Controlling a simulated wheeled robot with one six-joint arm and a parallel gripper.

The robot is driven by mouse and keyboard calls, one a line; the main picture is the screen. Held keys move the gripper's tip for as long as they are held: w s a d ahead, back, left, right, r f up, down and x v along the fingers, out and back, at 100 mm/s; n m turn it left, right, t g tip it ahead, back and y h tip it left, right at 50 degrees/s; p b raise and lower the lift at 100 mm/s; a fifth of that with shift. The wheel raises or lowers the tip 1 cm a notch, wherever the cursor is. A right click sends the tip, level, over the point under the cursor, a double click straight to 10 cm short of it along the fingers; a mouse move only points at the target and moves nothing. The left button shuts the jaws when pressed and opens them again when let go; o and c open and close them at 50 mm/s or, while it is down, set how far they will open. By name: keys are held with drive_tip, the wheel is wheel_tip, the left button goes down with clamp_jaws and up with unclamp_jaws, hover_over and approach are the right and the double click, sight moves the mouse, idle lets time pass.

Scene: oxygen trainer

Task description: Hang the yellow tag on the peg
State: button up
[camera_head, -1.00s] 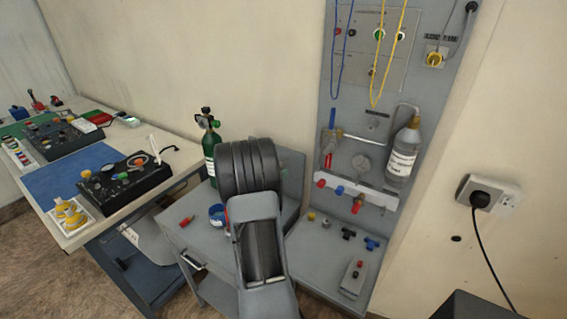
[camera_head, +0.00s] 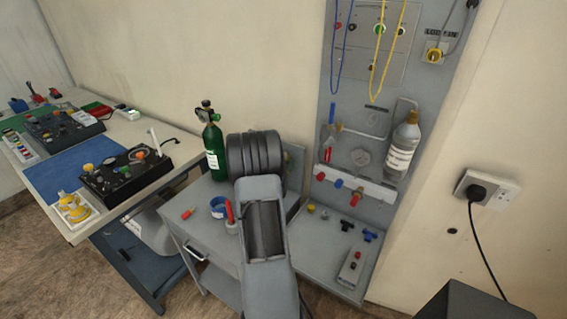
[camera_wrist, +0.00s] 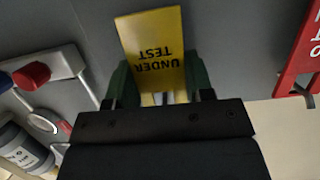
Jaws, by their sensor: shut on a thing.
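The yellow tag (camera_wrist: 152,45) reads "UNDER TEST" upside down in the wrist view. My gripper (camera_wrist: 158,86) is shut on it, with a green fingertip on each side. The tag's free end points up in that picture, in front of a grey surface. In the head view my own arm hides the gripper and the tag. I cannot make out the peg with certainty in either view.
A red tag with white letters (camera_wrist: 302,55) is at the right of the wrist view. A red knob (camera_wrist: 31,75) and a bottle (camera_wrist: 22,148) are at left. In the head view, the grey panel (camera_head: 340,75) stands behind a cart with a green cylinder (camera_head: 214,150).

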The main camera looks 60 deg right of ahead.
drive_tip(key=shift+f+b, duration=0.3)
drive_tip(key=shift+b, duration=0.3)
drive_tip(key=o, duration=0.9)
drive_tip(key=r+p, duration=0.1)
drive_tip(key=p, duration=0.3)
drive_tip(key=b+v, duration=0.5)
drive_tip(key=v, duration=0.8)
drive_tip(key=shift+a+f, duration=0.25)
drive_tip(key=shift+a, duration=0.25)
